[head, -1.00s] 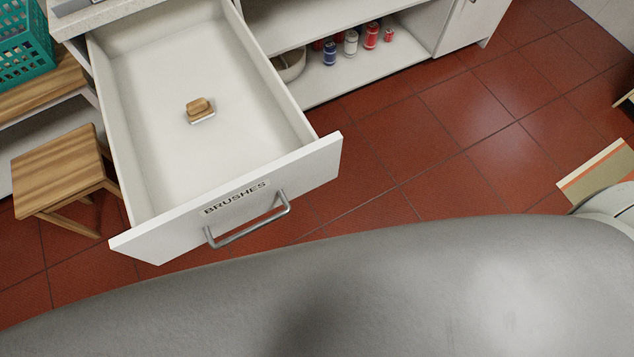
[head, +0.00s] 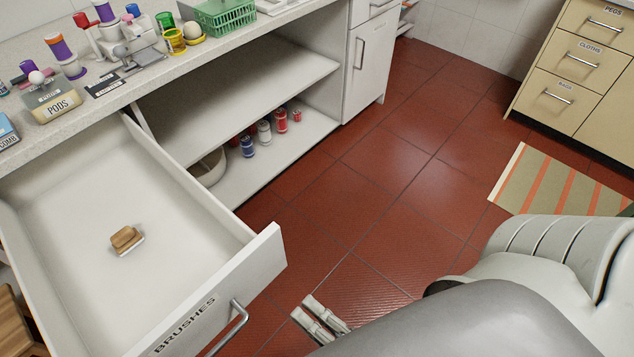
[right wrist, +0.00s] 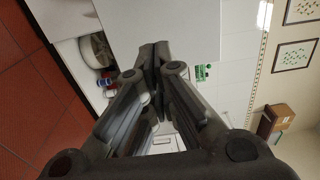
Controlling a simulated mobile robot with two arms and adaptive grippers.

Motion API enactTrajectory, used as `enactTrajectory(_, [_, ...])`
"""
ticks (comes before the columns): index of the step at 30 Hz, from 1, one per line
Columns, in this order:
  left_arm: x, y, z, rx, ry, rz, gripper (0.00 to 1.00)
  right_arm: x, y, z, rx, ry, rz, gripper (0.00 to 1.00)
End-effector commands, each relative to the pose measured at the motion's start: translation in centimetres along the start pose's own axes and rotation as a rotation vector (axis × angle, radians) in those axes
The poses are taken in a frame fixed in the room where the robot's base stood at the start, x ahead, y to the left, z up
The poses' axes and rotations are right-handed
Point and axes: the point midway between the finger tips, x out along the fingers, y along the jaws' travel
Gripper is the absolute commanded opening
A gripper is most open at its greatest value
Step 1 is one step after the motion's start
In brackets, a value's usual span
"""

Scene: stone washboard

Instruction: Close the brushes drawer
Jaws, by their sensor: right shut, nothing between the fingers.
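The white brushes drawer (head: 185,265) stands pulled far out of the counter at the left in the head view. Its front panel carries a BRUSHES label and a metal bar handle (head: 236,328), partly cut off by the bottom edge. A small wooden brush (head: 126,239) lies on the drawer floor. My right gripper (head: 307,309) is right of the handle, apart from it, over the red floor. It is shut and empty. Its closed fingers (right wrist: 155,55) also show in the right wrist view. My left gripper is out of view.
The counter (head: 90,110) above holds bottles, a pods box and a green basket (head: 225,17). Cans (head: 264,133) stand on the open shelf. A beige drawer cabinet (head: 575,75) and striped mat (head: 560,183) are at the right. The red floor between is clear.

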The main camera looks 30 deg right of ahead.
Motion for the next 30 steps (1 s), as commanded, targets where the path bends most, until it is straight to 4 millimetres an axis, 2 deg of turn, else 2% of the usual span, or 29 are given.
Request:
enactTrajectory(1, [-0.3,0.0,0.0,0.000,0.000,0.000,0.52,1.4,-0.3,-0.1,0.000,0.003,-0.006,0.00])
enactTrajectory(6, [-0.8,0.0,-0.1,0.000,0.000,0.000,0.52,5.0,-0.2,0.0,-0.001,0.002,-0.004,0.00])
enactTrajectory(12, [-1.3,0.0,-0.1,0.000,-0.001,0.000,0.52,8.1,-0.1,0.0,-0.001,0.001,-0.002,0.00])
enactTrajectory(18, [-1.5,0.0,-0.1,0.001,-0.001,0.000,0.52,9.5,0.0,0.0,-0.002,0.000,0.001,0.00])
enactTrajectory(30, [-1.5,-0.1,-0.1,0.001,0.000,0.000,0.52,9.7,0.1,0.0,-0.002,-0.001,0.001,0.00])
